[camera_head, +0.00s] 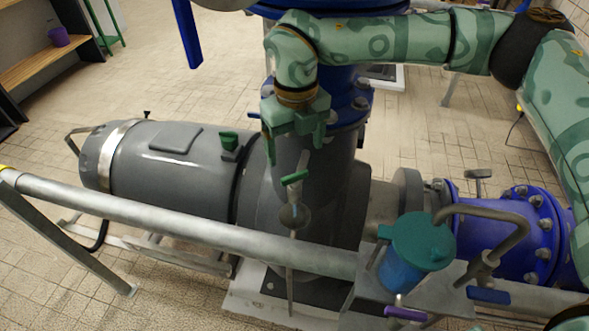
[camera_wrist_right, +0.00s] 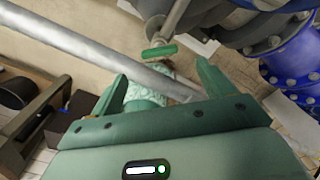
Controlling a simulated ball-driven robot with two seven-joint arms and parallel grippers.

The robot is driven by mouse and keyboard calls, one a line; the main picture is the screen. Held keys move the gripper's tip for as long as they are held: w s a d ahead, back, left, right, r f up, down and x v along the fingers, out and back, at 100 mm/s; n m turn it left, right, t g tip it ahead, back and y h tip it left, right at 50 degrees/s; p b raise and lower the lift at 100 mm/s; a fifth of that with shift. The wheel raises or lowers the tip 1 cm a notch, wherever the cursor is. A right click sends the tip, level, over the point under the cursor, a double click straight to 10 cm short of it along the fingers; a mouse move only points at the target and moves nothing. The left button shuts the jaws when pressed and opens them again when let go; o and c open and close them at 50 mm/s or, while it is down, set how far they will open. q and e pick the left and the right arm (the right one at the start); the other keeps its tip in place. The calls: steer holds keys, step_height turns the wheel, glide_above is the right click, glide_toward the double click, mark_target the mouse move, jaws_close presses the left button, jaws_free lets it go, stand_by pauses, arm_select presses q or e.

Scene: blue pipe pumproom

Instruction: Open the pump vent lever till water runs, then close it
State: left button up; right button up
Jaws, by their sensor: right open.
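The pump vent lever has a small green handle (camera_head: 294,177) above a round metal fitting (camera_head: 295,215) on a thin upright pipe, in front of the dark pump body (camera_head: 330,190). In the right wrist view the green handle (camera_wrist_right: 160,52) lies just beyond the fingertips, between them. My right gripper (camera_head: 294,148) is open and empty, pointing down above the handle and apart from it. Its two fingers also show in the right wrist view (camera_wrist_right: 160,78). No water shows at the pipe. My left gripper is not in view.
A grey handrail (camera_head: 180,224) crosses in front of the pump and behind the thin pipe's lower part cannot be judged clearly. A blue vessel with a teal lid (camera_head: 418,240) and a bent pipe (camera_head: 490,212) stand to the right. Tiled floor (camera_head: 180,310) is free at the front left.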

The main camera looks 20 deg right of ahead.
mark_target(294, 175)
steer(key=shift+f, duration=0.15)
steer(key=shift+a+f, duration=0.1)
steer(key=shift+f, duration=0.2)
step_height(294, 175, down, 7)
steer(key=b, duration=0.2)
steer(key=shift+r+b, duration=0.2)
steer(key=shift+b, duration=0.2)
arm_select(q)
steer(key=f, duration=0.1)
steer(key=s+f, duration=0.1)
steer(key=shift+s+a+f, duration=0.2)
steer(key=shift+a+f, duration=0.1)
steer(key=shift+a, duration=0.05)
arm_select(e)
steer(key=shift+r, duration=0.1)
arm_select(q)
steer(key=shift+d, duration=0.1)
arm_select(e)
steer(key=c, duration=1)
